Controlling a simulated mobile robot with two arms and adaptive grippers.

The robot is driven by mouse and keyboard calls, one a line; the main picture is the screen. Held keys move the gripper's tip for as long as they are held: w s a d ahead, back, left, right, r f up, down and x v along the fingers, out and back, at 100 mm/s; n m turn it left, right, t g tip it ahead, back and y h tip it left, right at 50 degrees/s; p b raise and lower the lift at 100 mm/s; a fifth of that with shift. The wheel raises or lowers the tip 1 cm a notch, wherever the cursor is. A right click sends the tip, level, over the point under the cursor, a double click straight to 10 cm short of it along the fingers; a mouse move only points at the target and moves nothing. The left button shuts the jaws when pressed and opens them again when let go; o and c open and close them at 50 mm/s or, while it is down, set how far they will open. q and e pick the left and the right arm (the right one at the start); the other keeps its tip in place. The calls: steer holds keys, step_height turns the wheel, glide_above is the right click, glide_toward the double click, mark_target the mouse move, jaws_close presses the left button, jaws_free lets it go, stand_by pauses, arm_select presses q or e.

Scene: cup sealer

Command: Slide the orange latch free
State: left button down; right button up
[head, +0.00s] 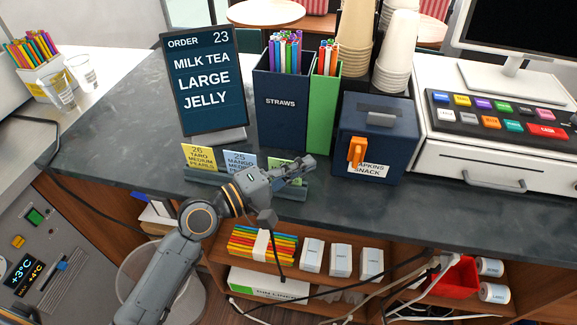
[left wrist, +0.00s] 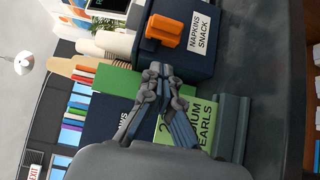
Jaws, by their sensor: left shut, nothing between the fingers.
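The orange latch (head: 357,152) is on the front of the dark blue napkins box (head: 395,130), at its left side above the white label. It stands upright in the head view. The latch (left wrist: 166,29) and the box (left wrist: 185,62) also show in the left wrist view, beyond the fingertips. My left gripper (head: 308,163) is to the left of the box, over the order-card holder and apart from the latch. Its fingers (left wrist: 161,70) are shut and empty in the left wrist view. My right gripper is not in view.
The card holder (head: 290,193) stands on the counter's front edge, partly behind my left gripper. The navy straws box (head: 281,115) and a green box (head: 324,110) stand behind. A cash register (head: 480,160) is right of the napkins box. The counter front before the napkins box is clear.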

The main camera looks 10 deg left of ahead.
mark_target(354, 154)
arm_select(q)
steer(key=w+d, duration=0.1)
steer(key=d, duration=0.1)
steer(key=w+d+p, duration=0.1)
steer(key=d, duration=0.1)
steer(key=d+p, duration=0.1)
steer(key=d, duration=0.1)
steer(key=shift+w+d, duration=0.35)
steer(key=shift+w, duration=0.05)
steer(key=shift+d, duration=0.1)
steer(key=shift+p, duration=0.3)
steer(key=d+p, duration=0.1)
steer(key=d, duration=0.4)
steer(key=shift+p, duration=0.3)
